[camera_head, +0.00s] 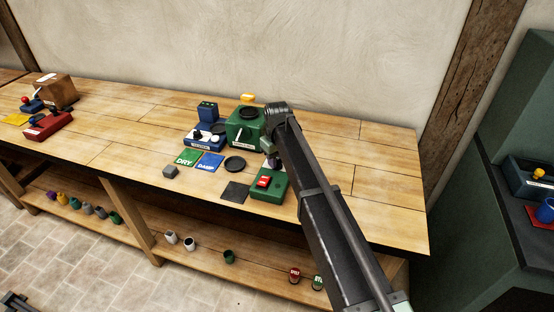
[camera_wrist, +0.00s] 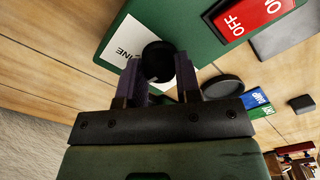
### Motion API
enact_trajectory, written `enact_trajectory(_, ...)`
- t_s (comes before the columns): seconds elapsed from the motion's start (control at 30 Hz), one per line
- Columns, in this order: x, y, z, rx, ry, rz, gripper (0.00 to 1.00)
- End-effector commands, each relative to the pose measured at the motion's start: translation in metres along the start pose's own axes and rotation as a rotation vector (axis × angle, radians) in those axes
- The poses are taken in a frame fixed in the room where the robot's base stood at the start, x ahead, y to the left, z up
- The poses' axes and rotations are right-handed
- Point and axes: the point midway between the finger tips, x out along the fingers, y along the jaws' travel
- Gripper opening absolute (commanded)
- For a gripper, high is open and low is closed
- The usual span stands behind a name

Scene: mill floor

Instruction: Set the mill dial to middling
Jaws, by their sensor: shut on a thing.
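A green box (camera_head: 277,190) with a red switch (camera_head: 263,182) stands near the front of the bench. In the wrist view the red switch (camera_wrist: 250,12) reads OFF and ON. A white label (camera_wrist: 125,42) on the green box (camera_wrist: 190,22) shows part of a word ending in "INE". A round black knob (camera_wrist: 158,60) sits between the fingers of my gripper (camera_wrist: 157,78), which is shut on it. In the head view my gripper (camera_head: 271,160) is at the back of this box, and the knob is hidden there. I cannot read the knob's setting.
A larger green machine (camera_head: 245,128) stands behind, beside a blue box (camera_head: 204,138). A green DRY card (camera_head: 187,157), a blue DAMP card (camera_head: 209,163), a black disc (camera_head: 234,164), a dark square (camera_head: 235,191) and a grey block (camera_head: 170,172) lie nearby. The bench's right end is clear.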

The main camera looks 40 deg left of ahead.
Motion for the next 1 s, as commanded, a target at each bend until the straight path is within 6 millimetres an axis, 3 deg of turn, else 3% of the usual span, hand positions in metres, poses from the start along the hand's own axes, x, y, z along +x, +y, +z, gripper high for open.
enact_trajectory(0.33, 0.0001, -0.0001, 0.0003, -0.149, -0.001, 0.0, 0.07)
enact_trajectory(0.87, 0.0001, -0.0002, 0.0004, -0.174, -0.001, 0.0, 0.07)
enact_trajectory(0.9, 0.0001, -0.0002, 0.0004, -0.173, -0.001, 0.0, 0.37)
enact_trajectory(1.0, 0.0001, -0.0001, 0.0003, -0.173, -0.001, 0.0, 0.53)
